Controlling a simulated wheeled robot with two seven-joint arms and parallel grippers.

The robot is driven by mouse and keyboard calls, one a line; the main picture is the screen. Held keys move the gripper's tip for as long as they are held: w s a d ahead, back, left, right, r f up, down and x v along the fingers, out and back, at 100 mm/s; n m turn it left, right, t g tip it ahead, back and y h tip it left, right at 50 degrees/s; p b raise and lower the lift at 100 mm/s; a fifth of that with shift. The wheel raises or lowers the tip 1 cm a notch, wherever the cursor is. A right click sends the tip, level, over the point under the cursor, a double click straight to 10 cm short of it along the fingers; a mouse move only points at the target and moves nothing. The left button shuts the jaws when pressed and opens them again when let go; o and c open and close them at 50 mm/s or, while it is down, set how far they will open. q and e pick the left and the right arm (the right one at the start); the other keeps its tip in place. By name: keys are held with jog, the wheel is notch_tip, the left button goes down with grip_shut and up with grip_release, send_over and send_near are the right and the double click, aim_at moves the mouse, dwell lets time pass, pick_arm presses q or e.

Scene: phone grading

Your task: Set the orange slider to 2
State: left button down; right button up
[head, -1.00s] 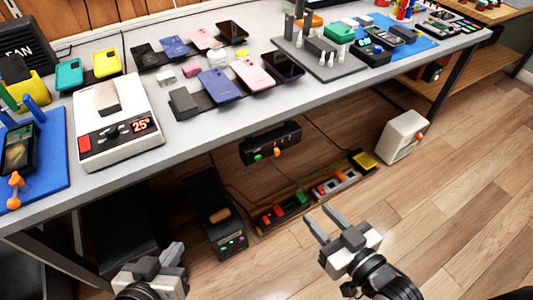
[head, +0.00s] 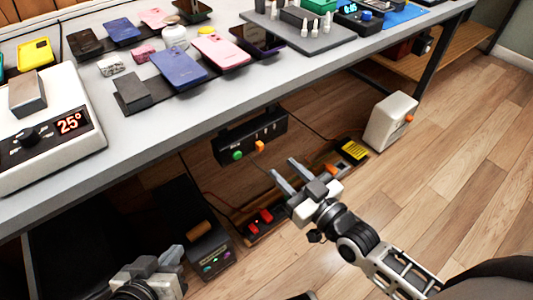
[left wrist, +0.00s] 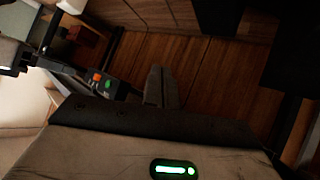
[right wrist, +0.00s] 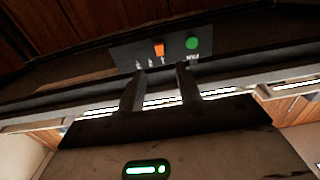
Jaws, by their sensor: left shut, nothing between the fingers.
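The orange slider (head: 259,146) is on the front of a dark control box (head: 224,148) hung under the table edge, beside a green button (head: 237,155). In the right wrist view the orange slider (right wrist: 158,48) stands at the mark nearest the green button (right wrist: 192,42); the mark labels are too small to read. My right gripper (head: 282,170) is open and empty, just below and in front of the box, its fingers pointing at it and apart from the slider. My left gripper (head: 172,256) is shut and empty, low at the left.
The table (head: 150,165) overhangs the control box and holds phones and a heater plate showing 25°. A black box with buttons (head: 208,245), a strip with red switches (head: 258,222) and a white box (head: 391,122) stand on the floor. Wooden floor is open at the right.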

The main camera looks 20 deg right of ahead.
aim_at(262, 147)
jog(key=b+x, duration=0.1)
jog(key=x, duration=0.6)
jog(key=shift+w+a, duration=0.1)
jog(key=shift+w, duration=0.15)
grip_shut()
